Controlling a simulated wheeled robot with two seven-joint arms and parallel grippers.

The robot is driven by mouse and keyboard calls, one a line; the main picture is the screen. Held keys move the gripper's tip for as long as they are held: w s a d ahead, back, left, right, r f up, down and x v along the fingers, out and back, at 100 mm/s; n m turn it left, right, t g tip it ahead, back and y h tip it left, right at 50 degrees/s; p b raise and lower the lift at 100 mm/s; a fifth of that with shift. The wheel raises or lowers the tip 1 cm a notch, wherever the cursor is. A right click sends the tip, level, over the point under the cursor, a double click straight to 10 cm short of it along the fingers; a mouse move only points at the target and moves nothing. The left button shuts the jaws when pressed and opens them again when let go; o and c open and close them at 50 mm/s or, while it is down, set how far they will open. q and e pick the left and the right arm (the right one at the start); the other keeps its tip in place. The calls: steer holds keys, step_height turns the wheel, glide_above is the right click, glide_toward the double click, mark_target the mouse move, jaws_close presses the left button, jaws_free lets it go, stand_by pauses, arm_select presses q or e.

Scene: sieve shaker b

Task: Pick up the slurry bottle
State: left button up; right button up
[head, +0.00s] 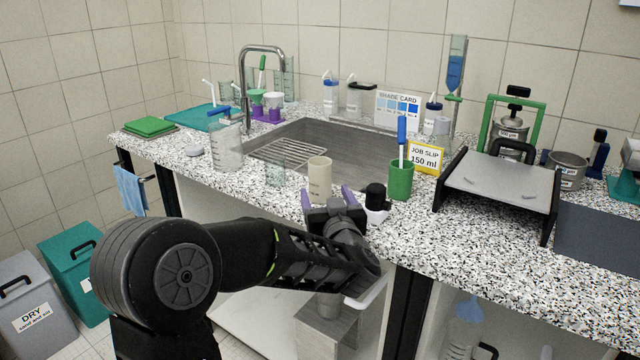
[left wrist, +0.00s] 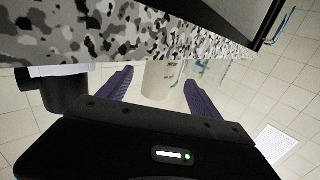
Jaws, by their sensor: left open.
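A beige cylindrical container (head: 319,180) with faint marks, which looks like the slurry bottle, stands upright near the counter's front edge. My left gripper (head: 328,194) is just in front of it, open, with purple fingers apart. In the left wrist view the beige container (left wrist: 162,80) shows between and beyond the open fingers (left wrist: 152,92); I cannot tell whether they reach around it. Nothing is visibly held. A small white container with a black cap (head: 375,196) stands close to the right of the gripper. My right gripper is not in view.
A clear beaker (head: 275,173) stands left of the beige container, and a larger jug (head: 225,145) farther left. A green cup (head: 400,182) with a blue-handled tool stands right. The sink (head: 345,150) lies behind. A grey-topped stand (head: 500,182) is farther right.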

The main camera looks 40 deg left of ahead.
mark_target(322, 185)
arm_select(q)
steer(key=x, duration=0.5)
steer(key=shift+a, duration=0.1)
steer(key=shift+c, duration=0.3)
stand_by(0.4)
jaws_close()
stand_by(0.6)
steer(key=shift+r, duration=0.2)
step_height(322, 185, up, 10)
steer(key=p, duration=0.2)
steer(key=shift+f, duration=0.2)
stand_by(0.6)
stand_by(0.8)
